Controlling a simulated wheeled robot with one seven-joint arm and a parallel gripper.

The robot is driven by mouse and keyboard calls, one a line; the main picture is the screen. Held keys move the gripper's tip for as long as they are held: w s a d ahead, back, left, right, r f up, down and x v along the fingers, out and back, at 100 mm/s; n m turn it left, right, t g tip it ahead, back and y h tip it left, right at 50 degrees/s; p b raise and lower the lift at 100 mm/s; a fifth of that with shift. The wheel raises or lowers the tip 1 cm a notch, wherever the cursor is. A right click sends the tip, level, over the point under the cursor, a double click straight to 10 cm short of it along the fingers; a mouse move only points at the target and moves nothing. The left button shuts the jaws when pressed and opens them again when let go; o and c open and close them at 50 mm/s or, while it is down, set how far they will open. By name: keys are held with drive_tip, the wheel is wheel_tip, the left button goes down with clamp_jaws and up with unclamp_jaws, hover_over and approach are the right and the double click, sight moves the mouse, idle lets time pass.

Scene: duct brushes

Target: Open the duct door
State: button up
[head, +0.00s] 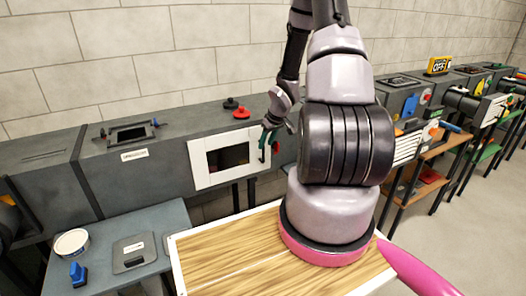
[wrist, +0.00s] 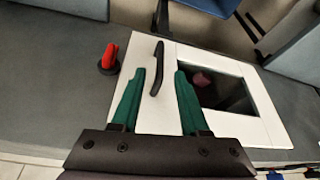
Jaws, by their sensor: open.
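The duct door (head: 200,170) is a white panel with a dark window, on the front of the long grey duct. It looks flush with the duct front. In the wrist view the door (wrist: 262,128) carries a black bar handle (wrist: 157,69) beside the window. My gripper (head: 267,141) has green fingers and is at the door's right edge. In the wrist view my gripper (wrist: 160,72) is open, with the handle lying between the fingertips in the picture. I cannot tell whether a finger touches it. Part of the handle side is hidden by the gripper in the head view.
A red latch knob (wrist: 109,59) sits on the duct beside the door's handle edge. Red and black knobs (head: 236,107) stand on top of the duct. A wooden-topped table (head: 225,262) is in front, and a blue-grey table (head: 125,225) at left holds a tin and small items.

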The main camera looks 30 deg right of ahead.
sight(263, 160)
drive_tip(key=x, duration=0.5)
drive_tip(key=shift+f, duration=0.25)
clamp_jaws()
idle(1.2)
